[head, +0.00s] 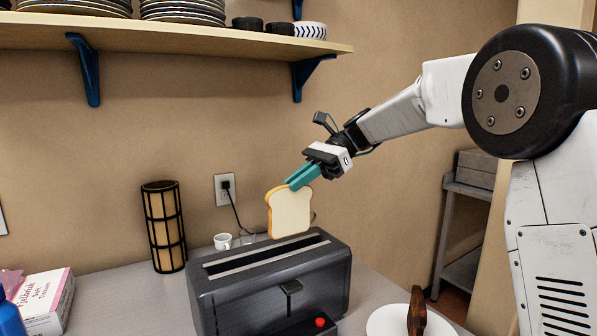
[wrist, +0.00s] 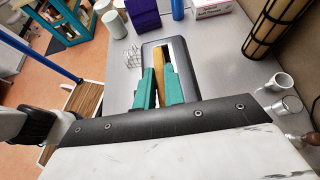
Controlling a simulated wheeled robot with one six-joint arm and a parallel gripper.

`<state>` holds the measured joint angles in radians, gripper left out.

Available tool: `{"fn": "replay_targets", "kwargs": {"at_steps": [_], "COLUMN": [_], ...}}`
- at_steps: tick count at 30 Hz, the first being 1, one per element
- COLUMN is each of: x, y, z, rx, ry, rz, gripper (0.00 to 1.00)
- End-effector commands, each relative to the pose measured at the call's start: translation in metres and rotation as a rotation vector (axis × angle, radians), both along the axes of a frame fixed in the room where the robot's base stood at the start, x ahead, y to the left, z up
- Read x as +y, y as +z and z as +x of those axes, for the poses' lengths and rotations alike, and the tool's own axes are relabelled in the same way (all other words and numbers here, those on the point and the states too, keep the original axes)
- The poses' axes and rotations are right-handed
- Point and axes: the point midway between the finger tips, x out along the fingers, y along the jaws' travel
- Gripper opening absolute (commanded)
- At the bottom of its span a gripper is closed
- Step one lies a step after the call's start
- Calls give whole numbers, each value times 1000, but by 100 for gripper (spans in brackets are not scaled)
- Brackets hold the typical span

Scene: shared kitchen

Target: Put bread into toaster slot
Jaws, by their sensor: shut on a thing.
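My gripper (head: 303,177) with its teal fingers is shut on a slice of bread (head: 289,212). The slice hangs upright below the fingers, just above the far part of the dark grey toaster (head: 270,287). In the head view its lower edge is close to the toaster's top; I cannot tell whether it is in the slot. In the wrist view the bread (wrist: 161,68) shows edge-on between the fingers of my gripper (wrist: 160,88), in line with the toaster's long slot (wrist: 178,50).
A plate (head: 385,322) with a dark brown slice (head: 417,312) lies right of the toaster. A white cup (head: 223,241), a lattice lamp (head: 164,227) and a tissue box (head: 47,302) stand left of or behind it. A shelf with plates (head: 182,12) hangs above.

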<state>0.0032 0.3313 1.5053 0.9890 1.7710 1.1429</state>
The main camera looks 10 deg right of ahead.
Motion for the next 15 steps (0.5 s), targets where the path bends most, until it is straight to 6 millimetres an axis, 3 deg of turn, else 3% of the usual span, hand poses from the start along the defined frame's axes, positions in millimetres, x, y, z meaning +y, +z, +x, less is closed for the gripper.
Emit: {"fn": "replay_targets", "kwargs": {"at_steps": [15], "x": [0], "y": [-37], "z": [0], "rx": [2], "ry": [-1], "rz": [-1], "gripper": [0]}}
